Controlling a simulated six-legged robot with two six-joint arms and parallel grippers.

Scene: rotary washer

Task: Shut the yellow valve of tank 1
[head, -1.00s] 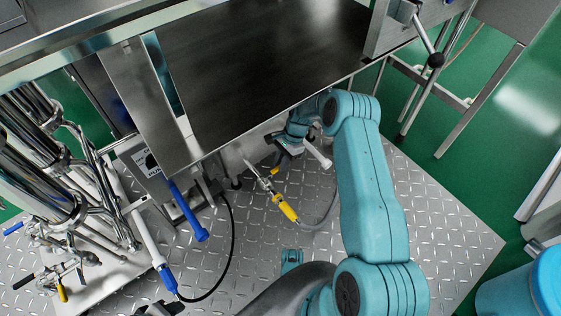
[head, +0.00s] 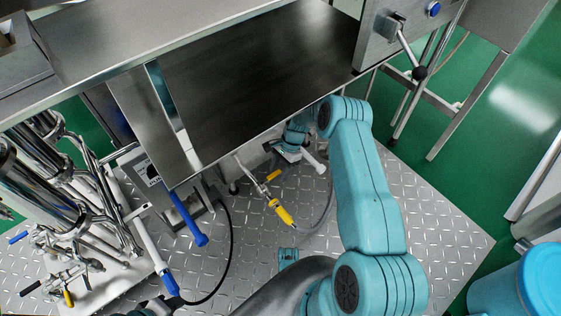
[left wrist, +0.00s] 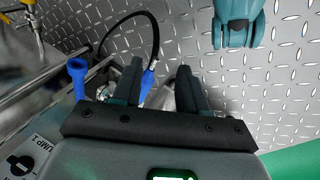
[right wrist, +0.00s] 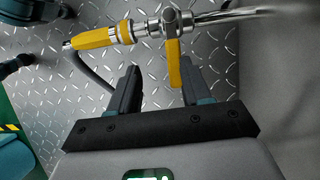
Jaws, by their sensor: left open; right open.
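A yellow valve lever (head: 273,175) sits on a steel pipe under the dark tabletop, with a yellow hose grip (head: 284,214) at the pipe's end. In the right wrist view the lever (right wrist: 173,62) sticks out crosswise to the pipe. My right gripper (right wrist: 160,78) is open and empty. The lever's tip shows between its fingertips, nearer the right one; I cannot tell if they touch. My left gripper (left wrist: 160,75) is open, with a blue handle (left wrist: 147,85) showing beyond and between its fingers. No tank label is readable.
A blue lever (head: 188,215) and a blue hose grip (head: 168,281) are at the left. Steel tanks (head: 35,190) with pipes stand at far left, with another small yellow handle (head: 68,298). The tabletop (head: 250,85) overhangs the valve. The plate floor (head: 420,215) is clear at right.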

